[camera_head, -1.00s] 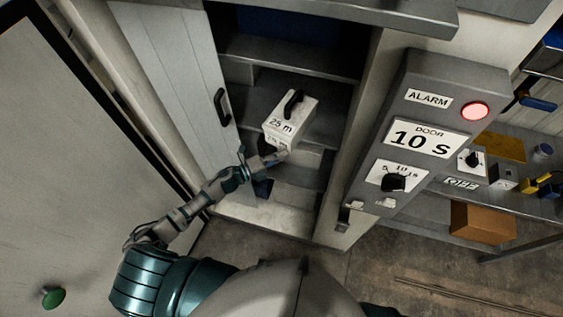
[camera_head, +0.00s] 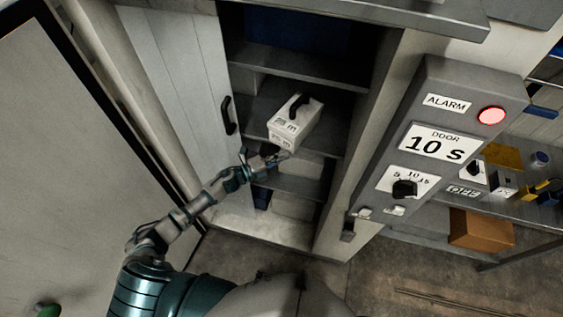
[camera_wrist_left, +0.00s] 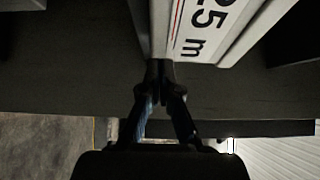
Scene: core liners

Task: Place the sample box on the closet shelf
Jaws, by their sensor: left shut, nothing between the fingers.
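The white sample box (camera_head: 294,122) with a black top handle and "25 m" label sits on a middle shelf (camera_head: 262,107) of the open closet. In the head view, my left gripper (camera_head: 277,157) is at the front lower side of the box, below the label. In the left wrist view, the closed fingertips (camera_wrist_left: 160,75) are at the lower edge of the labelled box (camera_wrist_left: 205,25), with nothing between them. They look close to or touching the box; I cannot tell which. My right gripper is not in view.
The closet door (camera_head: 185,70) stands open at the left. A grey control panel (camera_head: 432,105) with a lit red alarm lamp (camera_head: 491,116) stands right of the closet. Lower shelves hold pale boxes (camera_head: 296,204). An orange-brown box (camera_head: 480,229) is on the rack at right.

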